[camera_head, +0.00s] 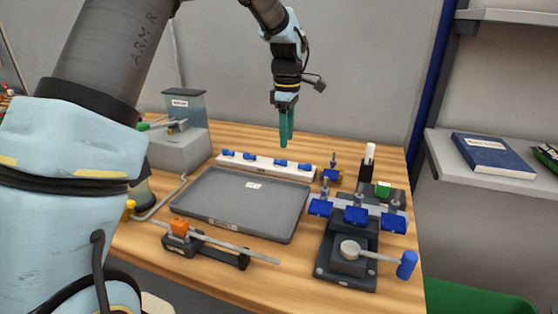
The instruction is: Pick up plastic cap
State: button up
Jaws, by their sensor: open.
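My gripper (286,138) points straight down, high over the back of the wooden table, near the white strip. Its two teal fingers are apart with nothing between them. I cannot tell for sure which item is the plastic cap. A small round pale piece (350,247) sits on the dark fixture (345,279) at the front right, well away from my gripper. A white strip (294,173) behind the grey tray carries several small blue pieces (249,157).
Blue-handled fixtures (356,215) crowd the right side. A grey machine (176,150) stands back left. A shelf (480,174) hangs on the right.

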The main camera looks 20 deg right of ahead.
aim_at(286, 166)
jog(key=shift+s+a+f+p, duration=0.1)
jog(key=shift+f+p, duration=1.2)
jog(key=shift+f, duration=2.05)
grip_shut()
